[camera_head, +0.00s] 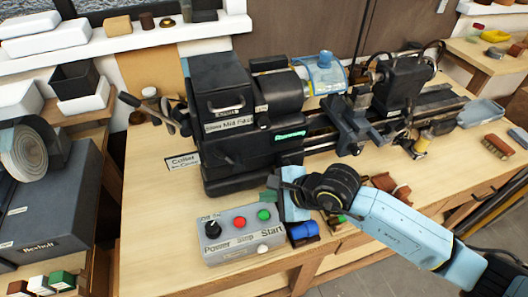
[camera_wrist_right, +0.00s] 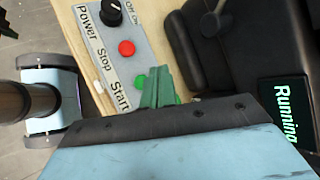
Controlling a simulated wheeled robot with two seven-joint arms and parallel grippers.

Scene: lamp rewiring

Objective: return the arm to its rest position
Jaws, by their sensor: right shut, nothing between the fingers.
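My right arm (camera_head: 395,228) reaches in from the lower right over the bench. In the right wrist view the narrow green fingers (camera_wrist_right: 158,88) are shut and empty. The red Stop button (camera_wrist_right: 126,48) and black Power knob (camera_wrist_right: 111,12) are clear of the gripper. My left gripper is not in view.
The dark lathe (camera_head: 242,120) stands behind the gripper; its display (camera_head: 290,135) is lit and reads "Running" in the wrist view. Bare wood lies left of the control box.

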